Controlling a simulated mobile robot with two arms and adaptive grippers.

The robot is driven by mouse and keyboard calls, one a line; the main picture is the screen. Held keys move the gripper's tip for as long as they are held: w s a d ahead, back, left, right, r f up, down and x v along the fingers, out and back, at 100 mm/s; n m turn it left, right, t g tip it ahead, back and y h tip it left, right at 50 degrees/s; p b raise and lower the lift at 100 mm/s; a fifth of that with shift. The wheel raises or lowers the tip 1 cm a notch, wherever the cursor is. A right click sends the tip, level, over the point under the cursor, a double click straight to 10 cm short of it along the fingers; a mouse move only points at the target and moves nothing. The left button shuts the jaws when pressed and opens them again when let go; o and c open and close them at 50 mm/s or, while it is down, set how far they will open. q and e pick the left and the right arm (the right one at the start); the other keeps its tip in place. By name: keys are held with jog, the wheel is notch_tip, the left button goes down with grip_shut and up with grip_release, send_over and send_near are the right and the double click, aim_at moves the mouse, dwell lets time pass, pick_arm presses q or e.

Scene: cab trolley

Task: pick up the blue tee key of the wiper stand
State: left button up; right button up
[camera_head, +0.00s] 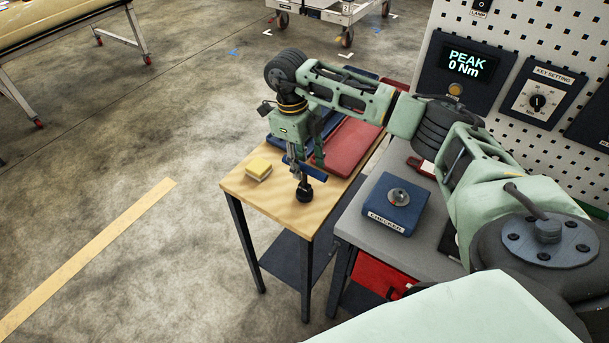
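The blue tee key (316,175) shows as a slanted blue crossbar above the front part of the small wooden-topped table. A metal stem runs down under it to a round black foot (304,191) near the table's front edge. My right gripper (304,160) points down right over the crossbar, its fingers close to or at it. I cannot tell whether the fingers grip the bar or stand open around it. The gripper and wrist hide part of the key and stem. My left gripper is not in view.
A yellow and white block (258,168) lies on the wooden table top (255,194), left of the key. Red (350,146) and blue trays lie behind. A blue checker box (394,204) stands on the grey bench to the right. A pegboard (560,35) rises behind it.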

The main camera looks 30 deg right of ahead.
aim_at(305, 181)
jog(key=shift+s+d+f, duration=0.1)
jog(key=shift+s+f, duration=0.05)
jog(key=shift+f, duration=0.35)
jog(key=shift+s+f, duration=0.15)
jog(key=shift+f, duration=0.3)
jog(key=shift+w+f, duration=0.1)
jog(key=shift+f, duration=0.15)
grip_shut()
